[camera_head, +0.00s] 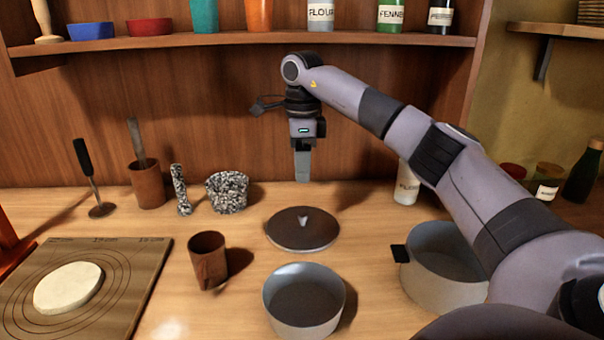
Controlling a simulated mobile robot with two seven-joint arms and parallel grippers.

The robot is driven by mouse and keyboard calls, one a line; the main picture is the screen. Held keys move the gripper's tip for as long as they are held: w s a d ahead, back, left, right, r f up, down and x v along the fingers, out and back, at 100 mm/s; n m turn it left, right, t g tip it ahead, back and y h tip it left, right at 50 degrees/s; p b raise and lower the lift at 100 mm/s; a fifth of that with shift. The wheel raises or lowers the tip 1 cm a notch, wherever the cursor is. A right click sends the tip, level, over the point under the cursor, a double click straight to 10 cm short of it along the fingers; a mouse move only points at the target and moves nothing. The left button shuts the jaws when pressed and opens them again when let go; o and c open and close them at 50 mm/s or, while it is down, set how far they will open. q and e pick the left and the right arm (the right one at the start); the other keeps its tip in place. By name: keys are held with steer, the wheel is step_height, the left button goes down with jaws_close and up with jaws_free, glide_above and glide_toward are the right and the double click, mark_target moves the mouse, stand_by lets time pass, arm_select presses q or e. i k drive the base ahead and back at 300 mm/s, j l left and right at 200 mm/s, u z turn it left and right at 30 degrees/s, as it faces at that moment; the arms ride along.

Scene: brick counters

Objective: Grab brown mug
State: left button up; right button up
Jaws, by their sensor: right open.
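A brown mug (208,261) stands upright on the wooden counter, right of the dough board. Another brown cup (147,184) with a utensil in it stands farther back on the left. My right gripper (303,166) hangs fingers down above the back of the counter, behind the pot lid. It is to the right of and farther back than the mug, well apart from it. It is open and I see nothing in it. My left gripper is not in view.
A metal lid (303,229), an open pot (304,301) and another pot (443,262) stand right of the mug. A speckled mortar (227,192) and pestle (180,190) are behind it. A board (135,275) with dough (68,288) lies left. A shelf (240,40) spans above.

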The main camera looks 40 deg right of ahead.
mark_target(206, 249)
steer(key=k+j, duration=0.75)
steer(key=j, duration=0.2)
